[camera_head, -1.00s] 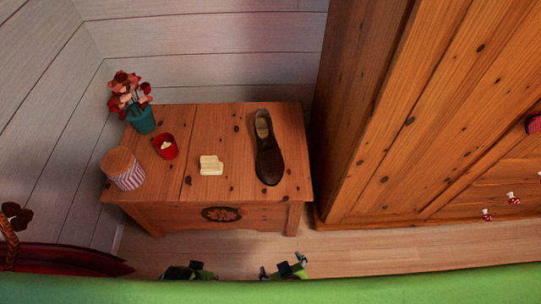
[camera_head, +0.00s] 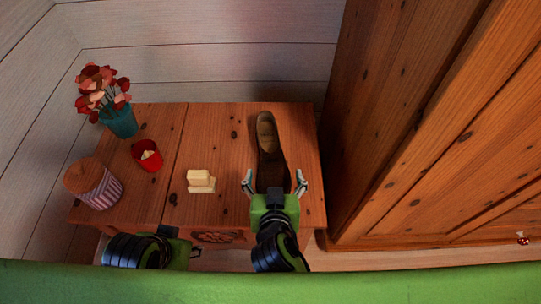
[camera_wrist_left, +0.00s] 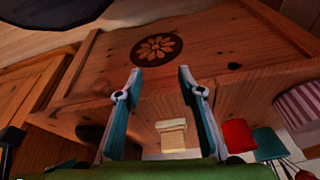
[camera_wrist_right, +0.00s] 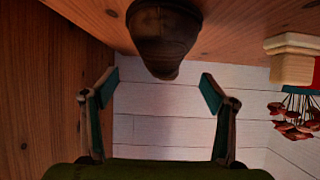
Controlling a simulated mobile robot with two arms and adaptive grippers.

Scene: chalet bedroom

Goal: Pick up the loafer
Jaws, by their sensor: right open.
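The dark brown loafer (camera_head: 267,140) lies on the right part of the wooden chest top, its tan insole toward the back. My right gripper (camera_head: 273,180) is open, with one finger on each side of the shoe's near end; I cannot tell whether they touch it. In the right wrist view the shoe's rounded end (camera_wrist_right: 163,42) shows ahead, between and beyond the open fingers (camera_wrist_right: 160,78). My left gripper (camera_wrist_left: 160,73) is open and empty in the left wrist view, facing the chest front. In the head view my left arm is low, before the chest.
On the chest top (camera_head: 219,130) stand a cream block-like item (camera_head: 200,181), a red cup (camera_head: 147,156), a striped jar (camera_head: 94,184) and a flower pot (camera_head: 119,122). A tall wooden wardrobe (camera_head: 390,120) stands close on the right. Pale plank walls are behind.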

